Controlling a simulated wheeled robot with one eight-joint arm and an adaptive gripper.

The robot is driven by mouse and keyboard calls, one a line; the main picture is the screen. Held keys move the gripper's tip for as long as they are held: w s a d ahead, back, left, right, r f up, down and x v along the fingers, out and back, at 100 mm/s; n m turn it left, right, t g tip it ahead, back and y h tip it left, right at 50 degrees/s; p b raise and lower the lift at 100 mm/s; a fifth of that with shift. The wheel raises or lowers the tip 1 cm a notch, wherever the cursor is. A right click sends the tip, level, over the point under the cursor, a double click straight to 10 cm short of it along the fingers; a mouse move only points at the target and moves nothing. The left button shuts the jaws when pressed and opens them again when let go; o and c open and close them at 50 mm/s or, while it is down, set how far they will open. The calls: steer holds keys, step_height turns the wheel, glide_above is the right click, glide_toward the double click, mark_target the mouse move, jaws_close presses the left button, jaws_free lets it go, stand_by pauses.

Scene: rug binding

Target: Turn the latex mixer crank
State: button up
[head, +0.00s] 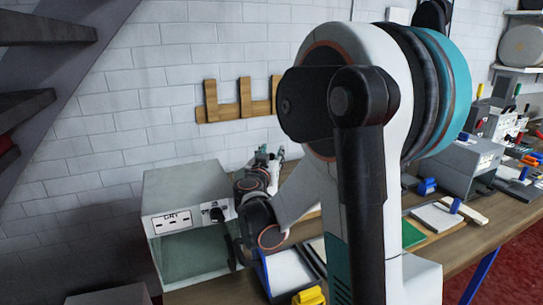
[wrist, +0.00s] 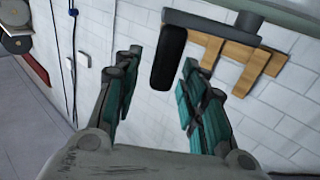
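In the wrist view my gripper (wrist: 157,85) is open, with its two teal-padded fingers spread apart. A black rounded bar (wrist: 168,57) shows upright in the gap between the fingers, beyond the tips and apart from both. It may be the crank's handle, but I cannot tell for sure. In the head view my gripper (head: 270,158) is small, above the back of the table and just right of a grey-white box (head: 168,187). My own arm hides much of the middle. I cannot clearly make out the latex mixer or its crank there.
The box has a label, a dark knob and a glassy front. A wooden rack (head: 225,113) hangs on the white brick wall behind. A blue-edged tray (head: 288,272), a yellow item (head: 309,296) and a green board (head: 411,233) lie on the table. Grey machines (head: 465,165) stand at right.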

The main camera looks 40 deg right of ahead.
steer(key=v, duration=1.2)
